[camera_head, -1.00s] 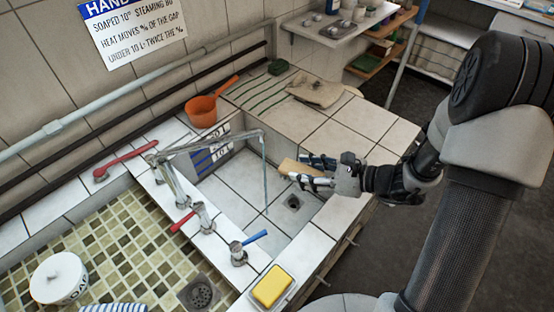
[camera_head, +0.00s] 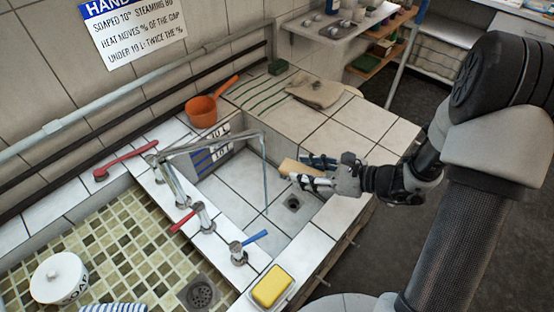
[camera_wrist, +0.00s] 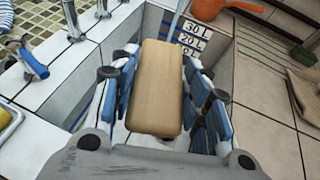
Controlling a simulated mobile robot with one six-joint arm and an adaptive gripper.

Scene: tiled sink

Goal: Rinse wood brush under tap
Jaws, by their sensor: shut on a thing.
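The wood brush (camera_head: 288,166) shows as a plain tan wooden block; no bristles are visible. My gripper (camera_head: 312,172) is shut on it and holds it over the small tiled basin. In the wrist view the block (camera_wrist: 157,90) lies lengthwise between the blue finger pads of my gripper (camera_wrist: 160,100). The metal tap (camera_head: 210,143) has its spout over this basin. A thin water stream (camera_head: 265,180) falls from the spout to the basin floor, just left of the brush's far end. The stream (camera_wrist: 176,18) appears beyond that end in the wrist view. The brush's underside is hidden.
A red-handled valve (camera_head: 184,221) and a blue-handled valve (camera_head: 247,244) stand on the ledge. A yellow sponge (camera_head: 272,286) sits at the front edge. An orange pot (camera_head: 201,111), a grey cloth (camera_head: 316,91) and a red brush (camera_head: 125,158) lie around the basins.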

